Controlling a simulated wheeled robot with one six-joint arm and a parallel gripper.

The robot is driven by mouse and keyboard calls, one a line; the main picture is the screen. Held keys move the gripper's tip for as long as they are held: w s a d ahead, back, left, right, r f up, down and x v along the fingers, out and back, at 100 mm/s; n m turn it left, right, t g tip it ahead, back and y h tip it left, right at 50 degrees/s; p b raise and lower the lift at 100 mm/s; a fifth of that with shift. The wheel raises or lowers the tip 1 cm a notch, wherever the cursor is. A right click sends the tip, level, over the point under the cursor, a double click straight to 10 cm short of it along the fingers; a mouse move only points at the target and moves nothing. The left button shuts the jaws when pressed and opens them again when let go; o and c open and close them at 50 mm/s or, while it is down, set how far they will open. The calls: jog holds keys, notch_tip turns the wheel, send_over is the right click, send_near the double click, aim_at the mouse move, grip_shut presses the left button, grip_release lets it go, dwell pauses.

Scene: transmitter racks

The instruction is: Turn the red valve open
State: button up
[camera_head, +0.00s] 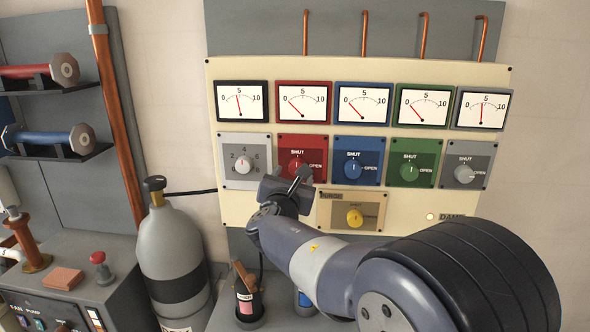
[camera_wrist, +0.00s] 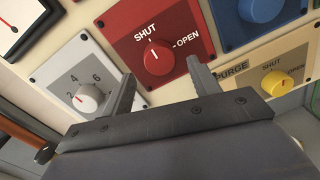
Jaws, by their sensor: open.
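The red valve is a round red knob (camera_wrist: 159,58) on a red plate (camera_wrist: 133,22) marked SHUT and OPEN; its white pointer line is toward SHUT. In the head view the red plate (camera_head: 288,143) sits between the grey numbered dial and the blue valve, with its knob partly hidden by my gripper. My gripper (camera_wrist: 162,78) is open in the wrist view, its two fingers apart below and either side of the red knob. Nothing is between the fingers, and I cannot tell how far they are from the panel. In the head view my gripper (camera_head: 290,180) is just below the red knob.
Neighbouring knobs are the grey dial (camera_head: 243,165), blue valve (camera_head: 353,168), green valve (camera_head: 409,170), grey valve (camera_head: 463,174) and yellow purge knob (camera_head: 354,217). Gauges line the panel above. A grey gas cylinder (camera_head: 176,252) stands at the left of my arm.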

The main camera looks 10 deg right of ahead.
aim_at(297, 167)
jog(key=shift+x, duration=1.35)
jog(key=c, duration=1)
